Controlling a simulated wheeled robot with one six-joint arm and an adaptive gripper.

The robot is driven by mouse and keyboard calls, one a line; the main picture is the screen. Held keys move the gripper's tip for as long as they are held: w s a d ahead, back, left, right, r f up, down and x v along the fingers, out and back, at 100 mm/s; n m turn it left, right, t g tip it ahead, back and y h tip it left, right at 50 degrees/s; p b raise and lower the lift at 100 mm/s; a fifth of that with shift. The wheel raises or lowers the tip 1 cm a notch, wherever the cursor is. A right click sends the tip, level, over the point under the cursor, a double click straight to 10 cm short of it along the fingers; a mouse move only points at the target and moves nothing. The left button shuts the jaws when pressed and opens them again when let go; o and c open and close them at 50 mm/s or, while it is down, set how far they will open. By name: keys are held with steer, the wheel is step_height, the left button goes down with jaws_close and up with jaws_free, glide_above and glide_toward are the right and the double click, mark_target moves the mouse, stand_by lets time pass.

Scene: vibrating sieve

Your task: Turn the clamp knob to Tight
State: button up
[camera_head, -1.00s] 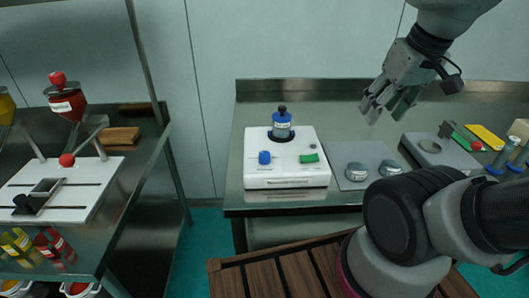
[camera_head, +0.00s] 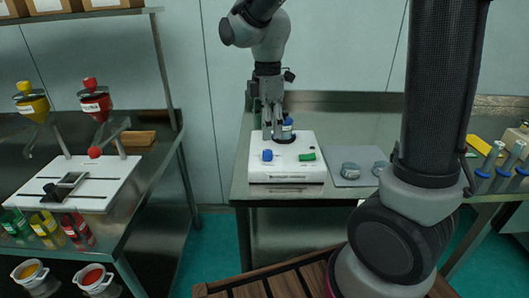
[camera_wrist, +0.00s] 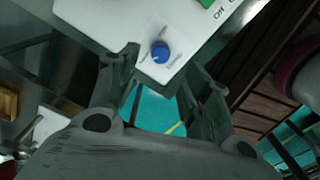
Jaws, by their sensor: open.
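The white sieve machine (camera_head: 287,176) stands on the steel table, with a blue-and-black jar (camera_head: 287,128) on top. A blue knob (camera_head: 267,155) is on its front left; it also shows in the wrist view (camera_wrist: 160,52), with small marks around it that I cannot read. A green switch (camera_head: 307,156) is to its right, by an "Off" label in the wrist view. My gripper (camera_head: 271,138) points down above the machine's left part, just left of the jar and partly covering it. It is open and empty. In the wrist view the knob appears between the fingertips, apart from them.
A grey plate with round metal pieces (camera_head: 351,170) lies right of the machine. Tubes (camera_head: 489,160) stand farther right. A left bench holds a white board (camera_head: 70,182) with yellow and red funnels. My arm blocks part of the right table.

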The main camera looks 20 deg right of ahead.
mark_target(268, 151)
steer(key=shift+f, duration=0.25)
step_height(268, 151, down, 7)
steer(key=shift+f, duration=0.15)
steer(key=shift+c, duration=0.5)
steer(key=c, duration=1)
